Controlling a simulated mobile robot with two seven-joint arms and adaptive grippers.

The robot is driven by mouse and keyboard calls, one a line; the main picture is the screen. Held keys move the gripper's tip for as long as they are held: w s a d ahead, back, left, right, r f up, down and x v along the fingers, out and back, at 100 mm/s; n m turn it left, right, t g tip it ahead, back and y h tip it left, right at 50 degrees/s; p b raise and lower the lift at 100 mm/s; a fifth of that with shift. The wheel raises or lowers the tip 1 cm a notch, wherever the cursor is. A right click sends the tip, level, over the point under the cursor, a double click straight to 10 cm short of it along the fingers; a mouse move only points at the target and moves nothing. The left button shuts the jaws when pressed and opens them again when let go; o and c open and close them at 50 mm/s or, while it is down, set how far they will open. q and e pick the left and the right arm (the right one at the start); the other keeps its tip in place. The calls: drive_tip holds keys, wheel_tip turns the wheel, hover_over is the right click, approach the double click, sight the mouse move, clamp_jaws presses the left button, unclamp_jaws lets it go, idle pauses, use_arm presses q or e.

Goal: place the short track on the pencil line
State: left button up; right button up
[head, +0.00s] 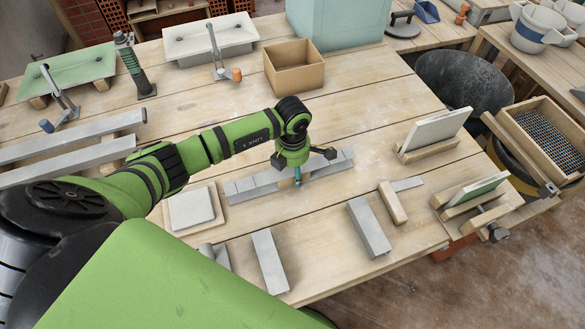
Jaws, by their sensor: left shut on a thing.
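My left gripper (297,181) reaches in over the middle of the table, at a grey segmented strip (330,165) that lies slantwise on the boards. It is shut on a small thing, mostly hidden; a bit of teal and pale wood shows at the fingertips. I cannot tell whether the fingers touch the strip. Two short grey track-like bars lie nearer the front edge, one at the front (270,262) and one to its right (368,228). I cannot tell which piece is the short track. No pencil line can be made out. My right gripper is out of view.
Long grey bars (70,135) lie at the left. A pale square tile (191,207) is left of the strip. A cardboard box (294,68) stands behind. A wooden block (392,203) and a propped white panel (435,130) are at right. A dark bucket (464,82) stands beyond the table edge.

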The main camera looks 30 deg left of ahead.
use_arm(q)
drive_tip(key=o, duration=1.1)
drive_tip(key=shift+f, duration=0.15)
drive_tip(key=o, duration=0.3)
drive_tip(key=shift+o, duration=0.2)
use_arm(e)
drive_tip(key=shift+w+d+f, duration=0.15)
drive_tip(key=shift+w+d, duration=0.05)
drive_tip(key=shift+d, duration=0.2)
use_arm(q)
drive_tip(key=shift+r, duration=0.35)
wheel_tip(320, 180, up, 11)
drive_tip(key=b, duration=0.3)
drive_tip(key=shift+f, duration=0.2)
drive_tip(key=shift+r, duration=0.6)
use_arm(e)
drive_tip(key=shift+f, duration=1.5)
